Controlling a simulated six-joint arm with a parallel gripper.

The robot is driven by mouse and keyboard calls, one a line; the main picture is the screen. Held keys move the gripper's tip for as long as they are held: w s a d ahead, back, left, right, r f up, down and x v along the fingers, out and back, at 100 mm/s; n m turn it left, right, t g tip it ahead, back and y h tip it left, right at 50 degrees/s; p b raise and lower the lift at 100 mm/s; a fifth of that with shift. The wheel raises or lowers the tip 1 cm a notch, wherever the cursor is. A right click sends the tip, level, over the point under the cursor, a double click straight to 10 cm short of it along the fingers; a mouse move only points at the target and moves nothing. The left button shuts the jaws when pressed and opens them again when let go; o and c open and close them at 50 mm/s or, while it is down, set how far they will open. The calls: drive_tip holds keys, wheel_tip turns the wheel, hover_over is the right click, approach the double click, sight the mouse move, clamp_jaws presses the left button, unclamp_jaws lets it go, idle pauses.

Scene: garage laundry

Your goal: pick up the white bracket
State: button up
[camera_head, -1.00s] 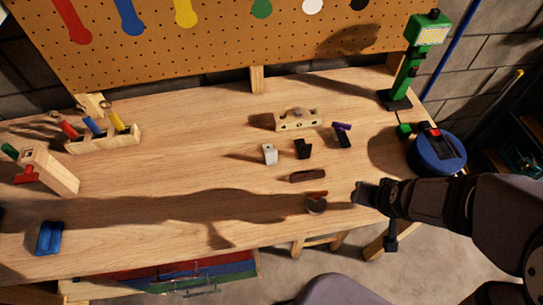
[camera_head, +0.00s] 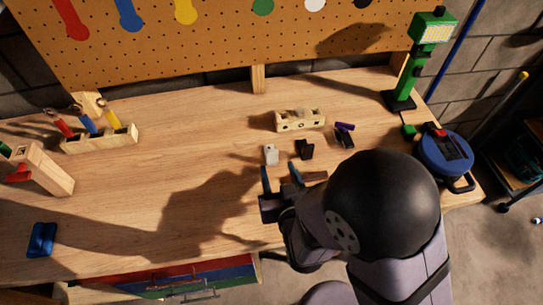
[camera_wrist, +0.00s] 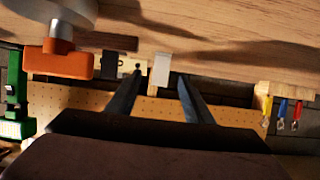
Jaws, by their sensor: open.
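The white bracket (camera_head: 271,155) stands upright on the wooden workbench, left of a black bracket (camera_head: 304,149). My gripper (camera_head: 280,177) is open and empty. Its two blue-looking fingers point toward the far side, just on the near side of the white bracket and apart from it. In the wrist view the white bracket (camera_wrist: 160,69) shows beyond the fingertips, within the gap between the two fingers. The black bracket (camera_wrist: 115,64) lies left of it there. The foot of the white bracket is hard to make out in the wrist view.
A wooden block with holes (camera_head: 300,120) and a purple-topped dark object (camera_head: 345,136) stand behind. An orange-handled round item (camera_wrist: 62,58) is close at left in the wrist view. A blue round device (camera_head: 444,154) sits at right. The bench left of the bracket is clear.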

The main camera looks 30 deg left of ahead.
sight(273, 158)
drive_tip(key=shift+b+x, duration=0.5)
drive_tip(key=shift+x, duration=0.6)
drive_tip(key=shift+p+x, duration=1.1)
drive_tip(key=shift+x, duration=0.95)
drive_tip(key=shift+w+a+f, duration=0.1)
drive_tip(key=shift+w+a, duration=0.2)
drive_tip(key=shift+a, duration=0.15)
clamp_jaws()
